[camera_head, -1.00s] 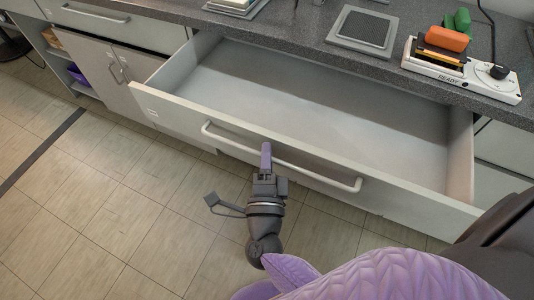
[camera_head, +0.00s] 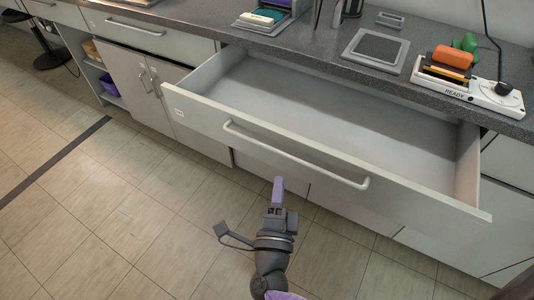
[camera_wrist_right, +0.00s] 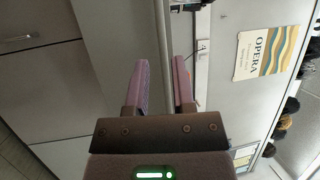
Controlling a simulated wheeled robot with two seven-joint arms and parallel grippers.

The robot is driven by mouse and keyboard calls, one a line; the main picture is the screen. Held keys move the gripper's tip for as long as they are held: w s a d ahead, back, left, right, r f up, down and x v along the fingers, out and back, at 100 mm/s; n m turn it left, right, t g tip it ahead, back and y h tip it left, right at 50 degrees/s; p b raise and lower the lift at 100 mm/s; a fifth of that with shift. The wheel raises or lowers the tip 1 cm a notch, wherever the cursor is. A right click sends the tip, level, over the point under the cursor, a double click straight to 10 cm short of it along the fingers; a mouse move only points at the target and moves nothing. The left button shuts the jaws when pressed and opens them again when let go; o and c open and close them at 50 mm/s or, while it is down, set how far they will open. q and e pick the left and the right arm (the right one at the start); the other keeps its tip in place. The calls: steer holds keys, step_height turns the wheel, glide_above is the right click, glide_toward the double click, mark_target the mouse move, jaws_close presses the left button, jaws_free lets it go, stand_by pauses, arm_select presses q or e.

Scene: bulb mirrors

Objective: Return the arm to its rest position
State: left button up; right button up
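My right gripper (camera_head: 278,187) is in front of and below the handle (camera_head: 290,155) of a wide drawer (camera_head: 195,112), apart from it. In the right wrist view the purple fingers (camera_wrist_right: 161,75) stand apart with nothing held between them. The drawer is pulled out, and the part of its inside that shows is empty. My left gripper is not in view.
The dark grey counter (camera_head: 300,50) above the drawer carries a white device (camera_head: 470,90) with an orange block (camera_head: 452,56), and a grey square plate (camera_head: 375,50). Cabinet doors (camera_head: 135,85) are left of the drawer. The tiled floor (camera_head: 110,210) in front is clear.

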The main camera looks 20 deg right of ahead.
steer(key=a+n+g+y, duration=0.1)
steer(key=a+n+y, duration=0.6)
steer(key=n+y, duration=0.55)
steer(key=s+f+n+g+y, duration=0.1)
steer(key=s+f+n+g, duration=0.4)
steer(key=s+n+g, duration=0.35)
steer(key=s+d+f+n+g+h, duration=0.1)
steer(key=s+d+n+g+h, duration=0.2)
steer(key=s+d+g+h, duration=0.5)
steer(key=s+d+f+y+p, duration=0.3)
steer(key=s+f+p, duration=0.4)
steer(key=f, duration=0.5)
arm_select(q)
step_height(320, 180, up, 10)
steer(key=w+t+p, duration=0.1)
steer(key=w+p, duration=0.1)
steer(key=p, duration=0.1)
arm_select(e)
steer(key=s+d+f, duration=0.2)
steer(key=s, duration=0.5)
steer(key=s+d+f+n+g, duration=0.1)
steer(key=s+d+f, duration=0.1)
steer(key=s, duration=0.5)
steer(key=shift+s+d+f, duration=0.2)
steer(key=shift+d+f, duration=0.05)
steer(key=shift+d, duration=0.05)
